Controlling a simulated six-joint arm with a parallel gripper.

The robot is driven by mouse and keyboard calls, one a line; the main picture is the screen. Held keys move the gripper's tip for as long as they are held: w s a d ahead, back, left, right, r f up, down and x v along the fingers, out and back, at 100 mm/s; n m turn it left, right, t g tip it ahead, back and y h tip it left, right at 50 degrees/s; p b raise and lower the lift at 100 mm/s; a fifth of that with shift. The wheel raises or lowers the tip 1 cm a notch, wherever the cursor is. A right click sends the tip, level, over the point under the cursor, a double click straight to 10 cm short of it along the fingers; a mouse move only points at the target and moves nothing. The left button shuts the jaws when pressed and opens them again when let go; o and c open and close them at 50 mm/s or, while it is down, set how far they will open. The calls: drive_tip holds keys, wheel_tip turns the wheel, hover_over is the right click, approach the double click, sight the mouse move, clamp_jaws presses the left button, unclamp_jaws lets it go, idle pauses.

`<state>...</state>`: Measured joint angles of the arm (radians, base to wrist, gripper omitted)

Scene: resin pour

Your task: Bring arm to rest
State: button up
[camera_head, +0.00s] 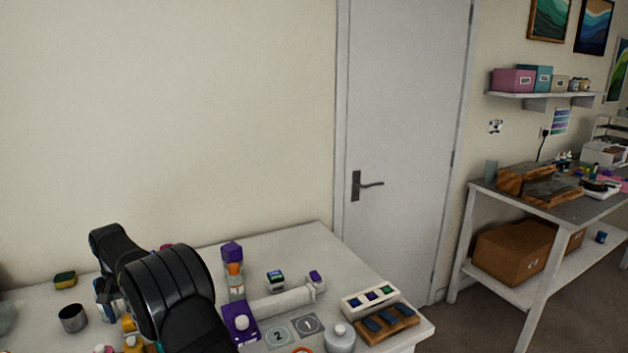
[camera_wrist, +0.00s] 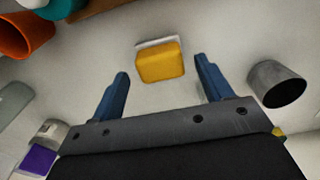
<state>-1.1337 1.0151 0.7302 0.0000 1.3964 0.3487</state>
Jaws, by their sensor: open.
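My gripper (camera_wrist: 161,66) shows in the wrist view with two blue fingers spread apart and nothing between them that I can see held. A yellow block with a pale edge (camera_wrist: 160,62) lies on the white table ahead of and between the fingertips; whether they touch it I cannot tell, but a gap shows on both sides. In the head view my black arm reaches over the left part of the table (camera_head: 290,247) and mostly hides my gripper.
A grey metal cup (camera_wrist: 277,85) stands right of my fingers; an orange cup (camera_wrist: 24,36) is at upper left.

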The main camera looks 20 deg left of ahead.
wheel_tip(320, 180, down, 2)
drive_tip(key=shift+f, duration=0.1)
drive_tip(key=shift+r, duration=1.85)
